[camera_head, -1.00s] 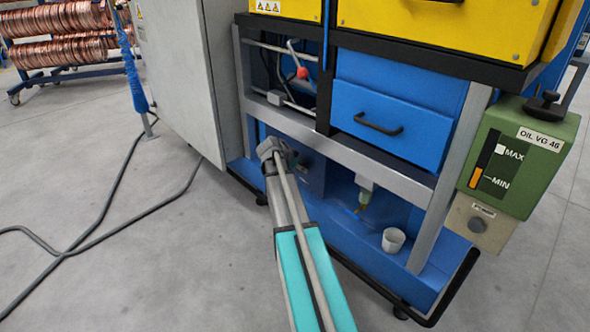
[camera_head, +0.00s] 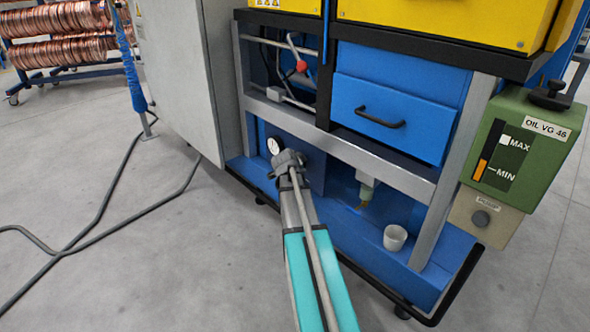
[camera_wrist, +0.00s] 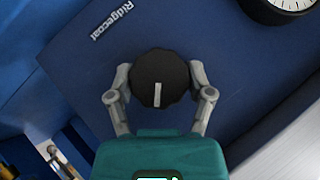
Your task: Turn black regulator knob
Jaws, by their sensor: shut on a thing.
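The black regulator knob (camera_wrist: 160,79) is round with a white line mark, set on a dark blue panel (camera_wrist: 215,50) in the wrist view. The line points nearly straight up and down in that view. My gripper (camera_wrist: 161,88) has one finger on each side of the knob and is shut on it. In the head view my gripper (camera_head: 288,163) reaches into the lower bay of the machine, and the knob is hidden behind it. A white gauge (camera_head: 273,146) shows just left of my gripper; its dial (camera_wrist: 292,4) is partly cut off at the wrist view's upper right.
A grey frame rail (camera_head: 340,150) runs above my arm. A white cup (camera_head: 395,238) stands on the blue base to the right, under a small nozzle (camera_head: 366,188). The blue drawer (camera_head: 390,118) and green oil tank (camera_head: 520,150) are further right.

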